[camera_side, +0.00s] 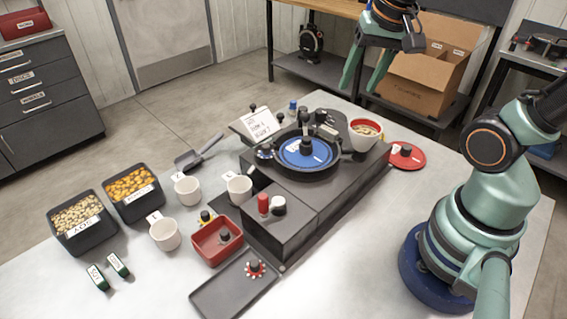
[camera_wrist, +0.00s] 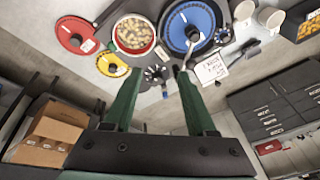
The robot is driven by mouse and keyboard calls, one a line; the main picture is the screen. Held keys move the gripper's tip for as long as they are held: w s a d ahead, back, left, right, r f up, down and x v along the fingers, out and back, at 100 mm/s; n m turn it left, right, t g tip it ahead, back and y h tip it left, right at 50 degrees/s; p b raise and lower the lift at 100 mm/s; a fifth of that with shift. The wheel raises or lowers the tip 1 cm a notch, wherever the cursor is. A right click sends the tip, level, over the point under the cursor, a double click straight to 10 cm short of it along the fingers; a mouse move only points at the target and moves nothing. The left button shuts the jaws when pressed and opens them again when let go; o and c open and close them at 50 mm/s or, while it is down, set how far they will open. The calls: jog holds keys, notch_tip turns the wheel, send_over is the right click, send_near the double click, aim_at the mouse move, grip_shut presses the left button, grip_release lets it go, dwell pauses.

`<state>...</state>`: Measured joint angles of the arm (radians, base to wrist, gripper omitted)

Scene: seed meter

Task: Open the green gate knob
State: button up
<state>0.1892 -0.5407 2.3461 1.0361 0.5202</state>
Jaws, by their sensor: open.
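The dark seed meter (camera_side: 290,210) stands in the middle of the table in the side view, with a blue disc (camera_side: 305,152) on its top. The blue disc also shows in the wrist view (camera_wrist: 190,24). A red knob (camera_side: 264,203) and a white-and-black knob (camera_side: 278,206) stand on the lower front box. My gripper (camera_side: 358,90) is open and empty, high above and behind the meter. Its two green fingers also show in the wrist view (camera_wrist: 158,72), apart and touching nothing.
A seed-filled hopper (camera_side: 364,136) sits at the meter's right, beside a red disc (camera_side: 406,157). A label card (camera_side: 257,122) stands at the back left. White cups (camera_side: 165,234), black seed bins (camera_side: 83,223), a red tray (camera_side: 216,241) and a grey tray (camera_side: 232,291) occupy the left and front.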

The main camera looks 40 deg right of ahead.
jog(key=s+d+f+m+g, duration=0.1)
jog(key=s+d+m+g, duration=0.15)
jog(key=d+m, duration=0.85)
jog(key=shift+m+g+y, duration=0.3)
jog(key=shift+m+g, duration=0.15)
jog(key=shift+m, duration=0.45)
jog(key=f, duration=0.4)
jog(key=a+f, duration=0.1)
jog(key=f, duration=0.3)
jog(key=a+f, duration=0.1)
jog(key=f, duration=0.3)
jog(key=shift+w+a+f, duration=0.15)
jog(key=shift+w+a, duration=0.05)
jog(key=shift+w, duration=0.15)
grip_shut()
